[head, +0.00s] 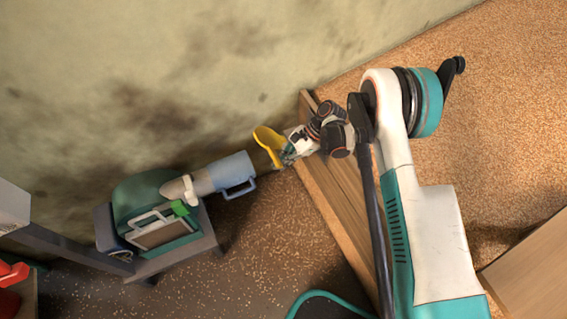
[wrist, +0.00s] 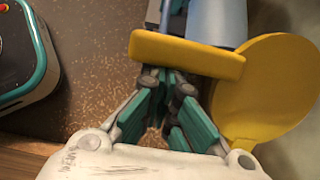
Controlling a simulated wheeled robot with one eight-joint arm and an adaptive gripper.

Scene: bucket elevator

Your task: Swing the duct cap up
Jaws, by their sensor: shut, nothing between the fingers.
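The duct cap (head: 268,145) is a yellow round disc near the right end of the blue duct (head: 222,172). In the wrist view the cap's disc (wrist: 262,95) fills the right side. A thick yellow bar (wrist: 190,54) reaches left from it, across the blue duct's end (wrist: 218,20). My gripper (head: 287,155) is beside the cap, at its lower right in the head view. In the wrist view my gripper (wrist: 167,76) is shut and empty, its fingertips close to the bar's lower edge. I cannot tell whether they touch.
A teal machine (head: 150,205) with a green block (head: 179,208) stands on a grey stand at the left. The stained wall (head: 140,70) runs behind the duct. A wooden ledge (head: 335,195) lies below my arm. The speckled floor (head: 235,270) is mostly open.

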